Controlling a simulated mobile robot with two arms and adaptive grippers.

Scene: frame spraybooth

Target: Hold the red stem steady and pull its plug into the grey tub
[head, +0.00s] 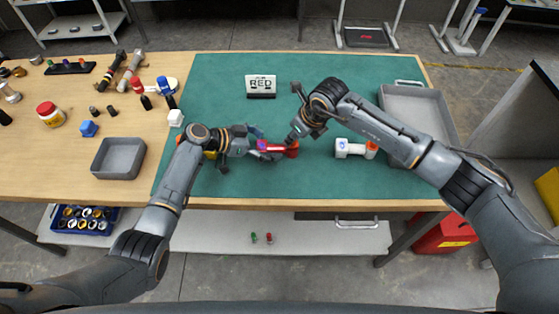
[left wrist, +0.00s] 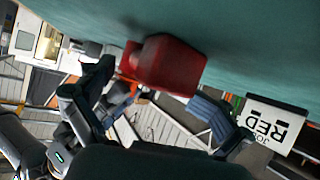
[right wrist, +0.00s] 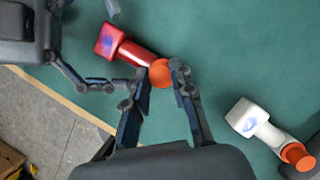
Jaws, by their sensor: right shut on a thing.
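The red stem (head: 272,147) lies on the green mat; in the right wrist view its square red head (right wrist: 110,42) points up-left. An orange plug (right wrist: 160,74) sits at its other end. My right gripper (right wrist: 160,72) is shut on this plug, one finger on each side. My left gripper (head: 258,143) is open at the stem's head. In the left wrist view the red head (left wrist: 170,65) shows between its spread fingers, with no clear grip. A small grey tub (head: 118,160) stands empty on the wooden bench at left.
A white stem with an orange plug (head: 355,149) lies right of my right gripper. A RED sign (head: 261,86) stands behind. A larger grey tray (head: 420,108) is at the mat's right. Bottles and small parts crowd the left bench.

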